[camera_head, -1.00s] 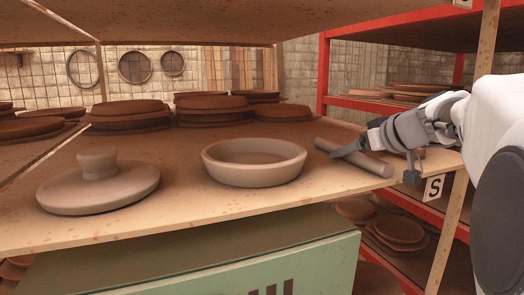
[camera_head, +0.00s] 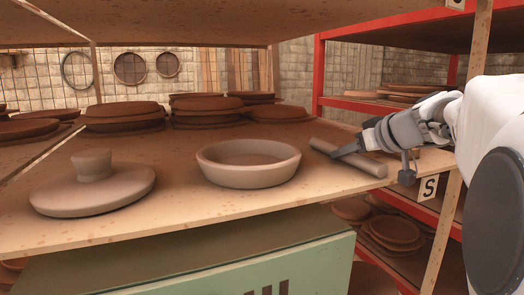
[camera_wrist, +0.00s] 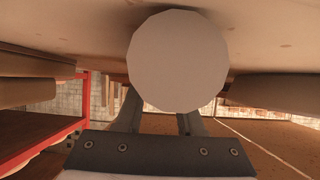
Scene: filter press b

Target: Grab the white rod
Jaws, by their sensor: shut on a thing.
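The rod (camera_head: 368,164) looks pale grey-brown in the head view, at the right end of the shelf board, beside the shallow bowl. It lies lengthwise, slanting down to the right; I cannot tell whether it touches the board. My gripper (camera_head: 376,160) reaches in from the right, with one dark finger across the rod's middle and the other near its right end. In the wrist view the rod's round pale end (camera_wrist: 178,62) faces the camera, in front of my gripper's fingers (camera_wrist: 160,105), and hides their tips. The gripper is shut on the rod.
The shallow bowl (camera_head: 248,174) stands left of the rod, and a knobbed lid (camera_head: 92,190) further left. Stacked brown plates (camera_head: 208,112) fill the back. A red-framed rack (camera_head: 318,75) stands at the right. Another shelf hangs overhead.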

